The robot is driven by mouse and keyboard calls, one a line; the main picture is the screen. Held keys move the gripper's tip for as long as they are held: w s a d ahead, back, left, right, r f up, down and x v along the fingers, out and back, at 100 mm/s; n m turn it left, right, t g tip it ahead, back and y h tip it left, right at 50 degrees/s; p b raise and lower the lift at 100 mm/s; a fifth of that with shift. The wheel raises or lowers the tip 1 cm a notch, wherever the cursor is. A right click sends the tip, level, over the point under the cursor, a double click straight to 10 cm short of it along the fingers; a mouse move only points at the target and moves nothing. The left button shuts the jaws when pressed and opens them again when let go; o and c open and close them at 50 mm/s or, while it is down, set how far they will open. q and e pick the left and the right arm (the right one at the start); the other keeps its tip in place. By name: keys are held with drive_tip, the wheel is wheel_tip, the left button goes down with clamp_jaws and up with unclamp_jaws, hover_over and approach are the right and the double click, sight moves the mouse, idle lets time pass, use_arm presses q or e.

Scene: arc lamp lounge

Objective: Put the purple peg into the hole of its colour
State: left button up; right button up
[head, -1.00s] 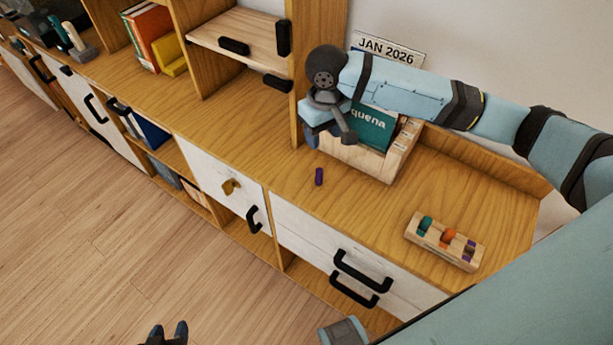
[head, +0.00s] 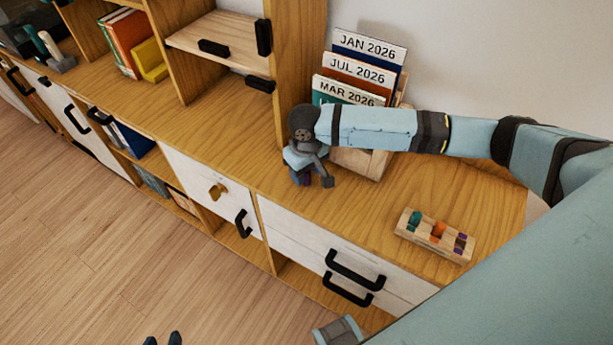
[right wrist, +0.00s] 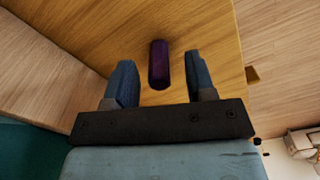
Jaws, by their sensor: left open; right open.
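The purple peg (right wrist: 158,65) stands or lies on the wooden cabinet top, between the two fingers of my right gripper (right wrist: 160,82) in the right wrist view. The fingers are open, with gaps on both sides of the peg. In the head view my right gripper (head: 308,180) is low over the counter and mostly hides the peg. The wooden peg block (head: 408,232) lies to the right, with a teal peg (head: 415,219), an orange peg (head: 438,230) and purple marks (head: 462,237) at its right end. My left gripper (head: 162,339) is open at the bottom edge, empty.
A wooden holder (head: 361,162) with dated folders (head: 365,70) stands just behind my right gripper. A shelf upright (head: 298,70) rises to its left. The counter between gripper and block looks clear. Drawers with black handles (head: 354,268) lie below the front edge.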

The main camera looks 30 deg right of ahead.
drive_tip(key=shift+f, duration=0.1)
clamp_jaws()
wheel_tip(320, 180, up, 20)
drive_tip(key=p, duration=0.2)
idle(0.4)
